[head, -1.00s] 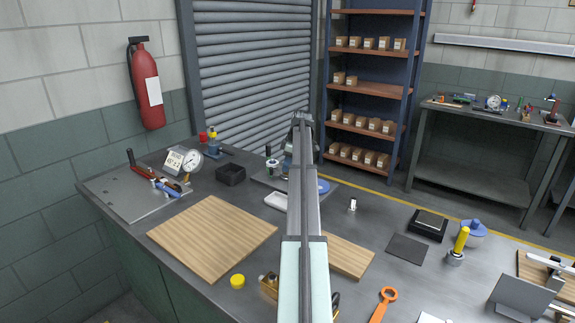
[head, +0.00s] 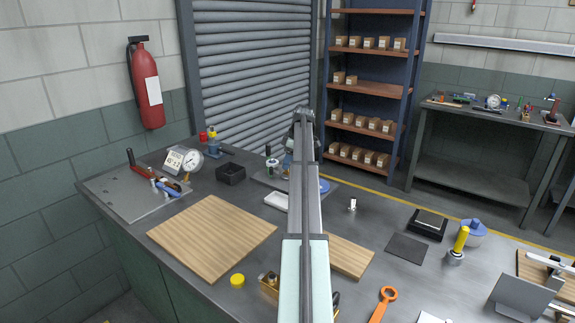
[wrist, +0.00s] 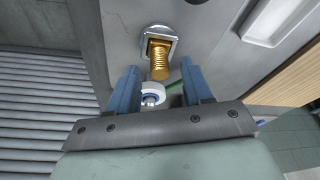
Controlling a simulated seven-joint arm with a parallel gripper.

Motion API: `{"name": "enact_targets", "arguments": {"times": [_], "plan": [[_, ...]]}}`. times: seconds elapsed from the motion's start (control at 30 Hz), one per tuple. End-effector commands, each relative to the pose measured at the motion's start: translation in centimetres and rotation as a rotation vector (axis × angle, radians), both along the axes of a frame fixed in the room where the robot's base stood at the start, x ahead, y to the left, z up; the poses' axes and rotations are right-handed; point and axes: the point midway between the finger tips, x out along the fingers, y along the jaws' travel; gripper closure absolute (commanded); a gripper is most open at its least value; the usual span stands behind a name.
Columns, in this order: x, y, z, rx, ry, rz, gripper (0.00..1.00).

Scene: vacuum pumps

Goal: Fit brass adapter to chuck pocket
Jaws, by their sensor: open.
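In the wrist view, a ribbed brass adapter (wrist: 159,62) stands with one end at a square silver-rimmed chuck pocket (wrist: 158,31). How deep it sits in the pocket I cannot tell. My gripper (wrist: 160,73) is open, its two blue fingers on either side of the adapter's near end, with gaps on both sides. A white ring with a blue inner edge and a silver tip (wrist: 151,97) shows between the fingers, nearer the palm. In the head view, my own arm hides the gripper, adapter and pocket.
On the bench, a black square bin (head: 231,173), a white tray (head: 276,201) and a blue disc (head: 324,186) lie around my arm. A wooden board (head: 212,238) is in front at left. A dial gauge (head: 192,160) stands at the back left.

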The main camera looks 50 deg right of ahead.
Motion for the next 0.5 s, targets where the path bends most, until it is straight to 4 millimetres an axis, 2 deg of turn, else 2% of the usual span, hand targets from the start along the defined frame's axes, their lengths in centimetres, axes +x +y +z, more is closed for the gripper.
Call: {"name": "enact_targets", "arguments": {"times": [0.3,0.5], "plan": [[-1.5,-0.7,6.1,-0.002,-0.001,-0.001,0.5],[-2.3,-1.1,9.2,-0.002,-0.001,-0.001,0.5]]}}
